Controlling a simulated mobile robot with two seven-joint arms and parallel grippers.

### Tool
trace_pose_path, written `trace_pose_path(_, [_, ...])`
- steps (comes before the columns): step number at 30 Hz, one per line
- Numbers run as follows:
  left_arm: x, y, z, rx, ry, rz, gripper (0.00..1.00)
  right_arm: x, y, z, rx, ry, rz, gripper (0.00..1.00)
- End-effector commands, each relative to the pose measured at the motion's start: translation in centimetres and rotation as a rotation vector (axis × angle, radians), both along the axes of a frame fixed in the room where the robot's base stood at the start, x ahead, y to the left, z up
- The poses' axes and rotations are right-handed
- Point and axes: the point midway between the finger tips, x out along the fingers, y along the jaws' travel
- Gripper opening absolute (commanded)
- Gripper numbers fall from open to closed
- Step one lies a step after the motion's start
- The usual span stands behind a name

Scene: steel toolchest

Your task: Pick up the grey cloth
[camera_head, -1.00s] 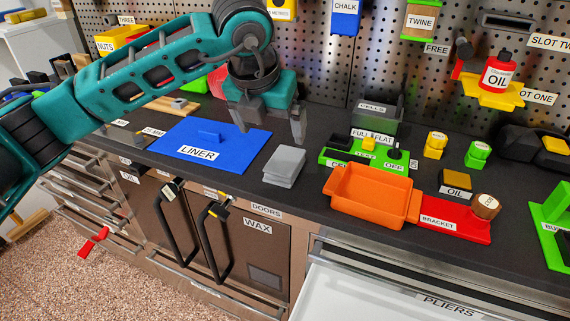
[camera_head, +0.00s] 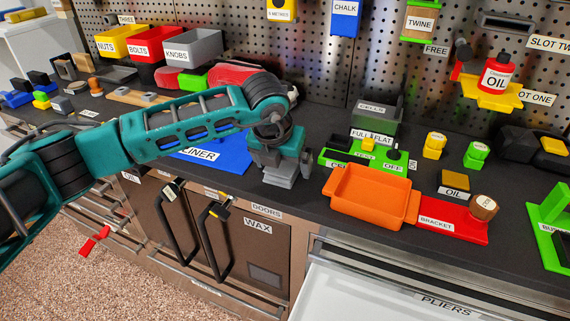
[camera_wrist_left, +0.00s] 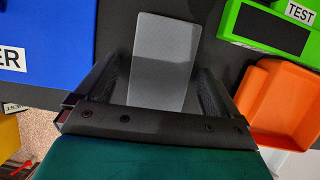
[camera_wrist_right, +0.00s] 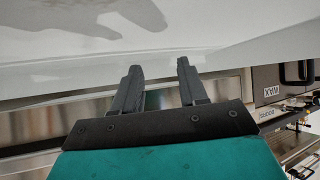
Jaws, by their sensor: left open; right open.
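The grey cloth (camera_head: 280,177) is a folded grey block on the dark worktop, between the blue liner and the orange tray, mostly covered by my gripper in the head view. In the left wrist view the cloth (camera_wrist_left: 163,62) lies between the two fingers. My left gripper (camera_head: 282,168) points down over it, open, with a finger on either side. Whether the fingers touch it I cannot tell. My right gripper (camera_wrist_right: 158,72) is open and empty in its wrist view, by a pale surface; it does not show in the head view.
The blue liner (camera_head: 232,150) lies left of the cloth. The orange tray (camera_head: 370,204) and the green test board (camera_head: 336,157) stand close on its right. The CELLS box (camera_head: 374,123) is behind. The worktop's front edge is near. The PLIERS drawer (camera_head: 390,297) is open below.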

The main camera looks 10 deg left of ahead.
Motion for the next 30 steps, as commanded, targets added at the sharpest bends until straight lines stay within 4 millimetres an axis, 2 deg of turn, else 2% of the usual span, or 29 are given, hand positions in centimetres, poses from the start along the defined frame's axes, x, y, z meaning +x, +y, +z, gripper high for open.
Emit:
trace_pose_path(4, [-0.01,-0.01,0.02,0.0,0.0,0.0,0.95,-0.01,0.0,-0.01,0.0,0.0,0.0,0.43])
trace_pose_path(21, [-0.01,0.01,0.07,0.0,0.0,0.001,0.4,0.01,0.0,-0.01,0.0,0.0,0.0,0.43])
trace_pose_path(30, [0.01,0.01,0.31,-0.001,-0.001,0.001,0.4,0.02,-0.01,0.0,-0.001,0.0,0.001,0.43])
